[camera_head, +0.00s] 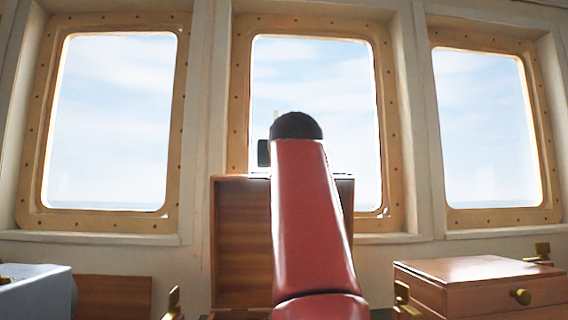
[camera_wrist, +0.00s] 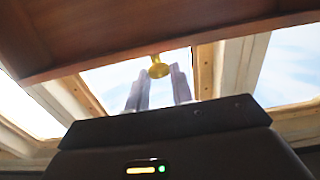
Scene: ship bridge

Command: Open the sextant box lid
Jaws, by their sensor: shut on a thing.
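The sextant box's wooden lid (camera_head: 240,240) stands raised, close to upright, behind my red arm in the head view. My arm hides its middle and much of the box below. In the wrist view the lid's underside or edge (camera_wrist: 130,45) spans the top. A small brass knob (camera_wrist: 159,70) sits at its edge. My gripper (camera_wrist: 160,80) has its two pale fingers on either side of the knob and is shut on it. In the head view the gripper is hidden behind my arm.
A closed wooden box (camera_head: 480,270) with a brass knob stands at the right. A blue-grey box (camera_head: 38,292) stands at the lower left, beside a low wooden panel (camera_head: 113,297). Framed windows (camera_head: 110,125) line the wall behind.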

